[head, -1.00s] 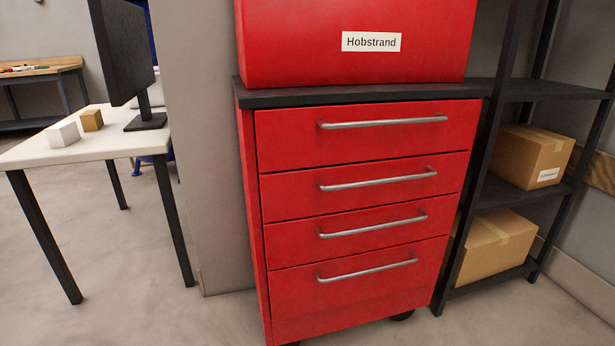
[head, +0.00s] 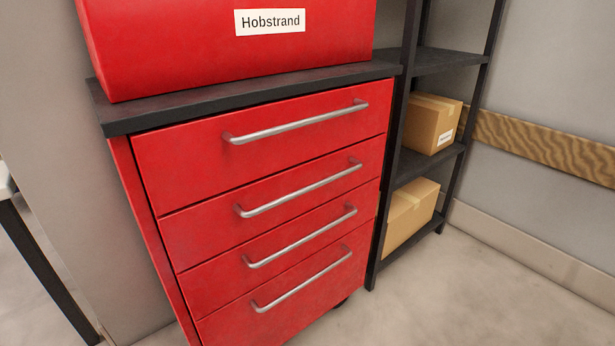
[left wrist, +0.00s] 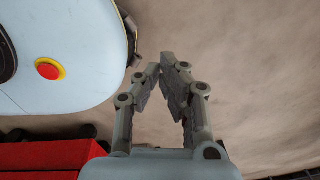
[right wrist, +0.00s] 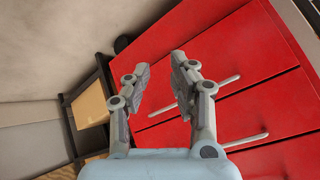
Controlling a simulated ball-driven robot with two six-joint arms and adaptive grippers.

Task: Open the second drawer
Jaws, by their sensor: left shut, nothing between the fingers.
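The red drawer cabinet (head: 150,165) fills the middle of the head view, with its drawers looking closed. The second drawer from the top (head: 210,232) has a long silver bar handle (head: 300,188). Neither gripper shows in the head view. My left gripper (left wrist: 162,64) is shut and empty in the left wrist view, over bare floor and away from the drawer handles. My right gripper (right wrist: 160,62) is open and empty in the right wrist view, with red drawer fronts (right wrist: 230,60) and silver handles beyond it. It touches no handle that I can see.
A red box labelled Hobstrand (head: 200,55) sits on the cabinet's dark top (head: 250,88). A dark shelf rack (head: 440,62) with cardboard boxes (head: 410,215) stands close on the right. A grey wall is at the left. Floor (head: 480,290) is clear at the front right.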

